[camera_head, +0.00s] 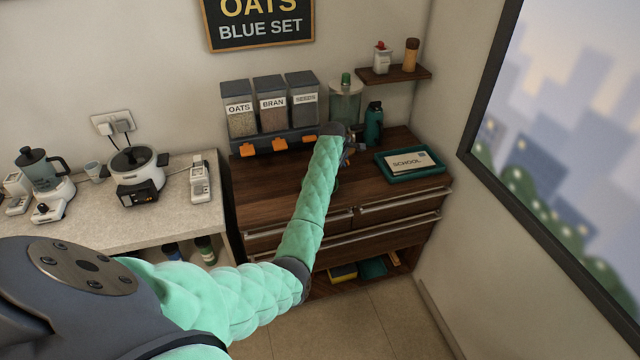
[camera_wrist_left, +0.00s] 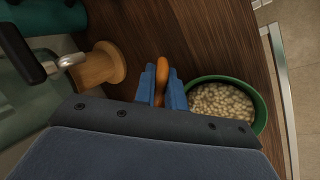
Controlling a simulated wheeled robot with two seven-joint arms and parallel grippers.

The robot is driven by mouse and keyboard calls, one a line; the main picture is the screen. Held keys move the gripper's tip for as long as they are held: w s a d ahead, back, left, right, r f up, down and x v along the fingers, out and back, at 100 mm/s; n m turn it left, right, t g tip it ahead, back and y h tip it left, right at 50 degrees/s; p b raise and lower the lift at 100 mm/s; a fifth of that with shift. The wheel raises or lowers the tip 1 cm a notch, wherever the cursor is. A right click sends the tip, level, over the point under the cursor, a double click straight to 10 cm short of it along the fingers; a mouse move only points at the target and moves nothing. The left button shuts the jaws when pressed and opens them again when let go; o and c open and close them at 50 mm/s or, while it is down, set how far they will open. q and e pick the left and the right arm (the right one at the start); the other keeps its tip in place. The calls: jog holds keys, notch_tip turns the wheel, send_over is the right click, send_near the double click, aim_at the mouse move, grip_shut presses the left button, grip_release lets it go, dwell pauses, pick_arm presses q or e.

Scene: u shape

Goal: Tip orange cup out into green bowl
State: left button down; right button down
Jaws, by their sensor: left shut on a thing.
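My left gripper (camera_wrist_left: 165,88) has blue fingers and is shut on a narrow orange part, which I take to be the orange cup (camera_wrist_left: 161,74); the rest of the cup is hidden. The green bowl (camera_wrist_left: 262,117) lies just right of the fingers in the left wrist view and holds many pale, round pieces. The orange part is beside the bowl in that view, not across its rim. In the head view my left gripper (camera_head: 350,146) is small over the wooden dresser, and my forearm hides most of that area. My right gripper is not in view.
On the dresser (camera_head: 272,192) stand labelled dispensers (camera_head: 272,103), a glass jar (camera_head: 345,100), a dark green bottle (camera_head: 374,124) and a teal tray (camera_head: 440,168). A wooden spool-shaped stand (camera_wrist_left: 98,68) and metal tap (camera_wrist_left: 70,61) are left of the fingers in the wrist view.

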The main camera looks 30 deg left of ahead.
pick_arm(q)
jog(key=shift+s+r, duration=0.15)
jog(key=shift+s, duration=0.15)
jog(key=shift+t, duration=0.3)
jog(key=shift+s+d+r, duration=0.1)
jog(key=shift+s, duration=0.2)
jog(key=shift+t, duration=0.3)
jog(key=shift+s, duration=0.1)
jog(key=shift+s+r+t, duration=0.1)
jog(key=shift+s+t, duration=0.1)
jog(key=shift+t, duration=0.1)
jog(key=shift+w, duration=0.1)
